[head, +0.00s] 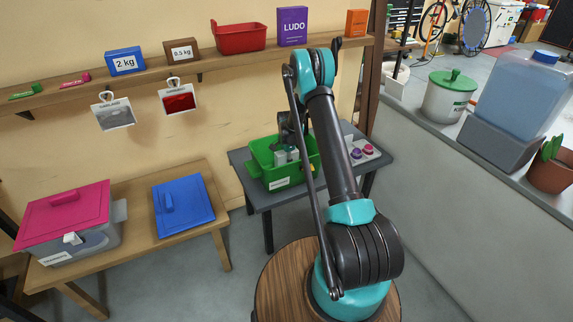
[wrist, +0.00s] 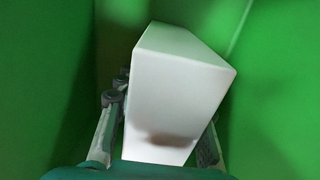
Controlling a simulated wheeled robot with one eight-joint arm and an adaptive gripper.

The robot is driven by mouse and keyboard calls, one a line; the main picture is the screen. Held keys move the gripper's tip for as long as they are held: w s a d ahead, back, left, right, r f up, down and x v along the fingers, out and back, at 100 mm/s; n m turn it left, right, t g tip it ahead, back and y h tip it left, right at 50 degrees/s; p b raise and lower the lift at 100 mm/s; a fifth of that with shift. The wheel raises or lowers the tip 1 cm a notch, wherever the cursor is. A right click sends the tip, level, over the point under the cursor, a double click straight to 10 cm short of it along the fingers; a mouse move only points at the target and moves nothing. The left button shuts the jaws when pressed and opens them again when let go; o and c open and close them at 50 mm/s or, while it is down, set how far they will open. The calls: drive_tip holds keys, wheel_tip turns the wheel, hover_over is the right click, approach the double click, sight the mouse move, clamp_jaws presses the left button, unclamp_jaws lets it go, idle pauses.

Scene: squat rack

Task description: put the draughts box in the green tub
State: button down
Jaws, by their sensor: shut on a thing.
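The green tub (head: 312,165) stands on a small grey table, with a white label on its front. My gripper (head: 287,150) reaches down into it. In the wrist view the gripper is shut on a white box (wrist: 180,85), with a finger on each side. I take this as the draughts box, though no lettering shows on it. The box is tilted in the picture, and green tub walls (wrist: 45,70) surround it. Its underside is hidden, so I cannot tell whether it touches the tub floor.
Purple and pink knobs (head: 362,150) are beside the tub on the grey table (head: 262,197). A wooden bench at left holds a pink-lidded box (head: 65,215) and a blue-lidded one (head: 182,205). A shelf above carries a LUDO box (head: 292,26) and a red bin (head: 238,37).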

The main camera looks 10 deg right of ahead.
drive_tip(key=c, duration=1)
unclamp_jaws()
drive_tip(key=shift+f, duration=0.1)
drive_tip(key=shift+o, duration=0.2)
wheel_tip(320, 180, up, 12)
drive_tip(key=shift+s+r, duration=0.1)
drive_tip(key=shift+r, duration=0.1)
drive_tip(key=s+d+r+n+t, duration=0.1)
drive_tip(key=s+r+n, duration=0.3)
drive_tip(key=s+r, duration=0.5)
drive_tip(key=s+d+r+n+t, duration=0.1)
drive_tip(key=s+d+r+n, duration=0.15)
drive_tip(key=s+r, duration=0.6)
drive_tip(key=s+f+n+t, duration=0.2)
drive_tip(key=s+n, duration=0.6)
drive_tip(key=s, duration=1.7)
drive_tip(key=shift+d+f, duration=0.45)
drive_tip(key=shift+f, duration=0.4)
